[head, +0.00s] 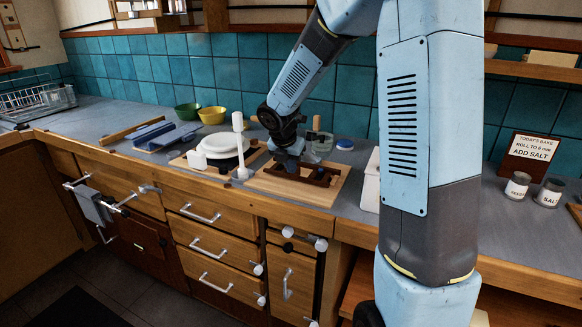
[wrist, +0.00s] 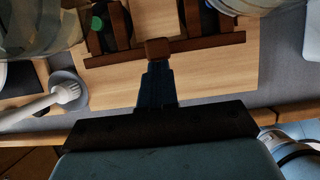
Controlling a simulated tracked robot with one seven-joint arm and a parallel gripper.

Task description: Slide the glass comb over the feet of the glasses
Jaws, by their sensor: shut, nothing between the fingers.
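The glass comb appears as a dark brown wooden piece (head: 305,177) with a crossbar and teeth, on a light wooden board (head: 285,191) on the counter. In the wrist view its crossbar (wrist: 215,46) runs across the top, with teeth pointing away and a small knob at its middle. My gripper (wrist: 157,72) is shut and empty, its tip at or very near the knob; I cannot tell whether they touch. Clear glass shapes (wrist: 28,28) show at the upper left and upper right of the wrist view. Dark shapes between the teeth are partly cut off, so the feet are unclear.
A white upright tool on a round base (head: 243,172) and stacked white plates (head: 222,145) stand left of the board. Green and yellow bowls (head: 211,115) are behind. A white box (head: 371,182) stands to the right. The counter's front edge is close to the board.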

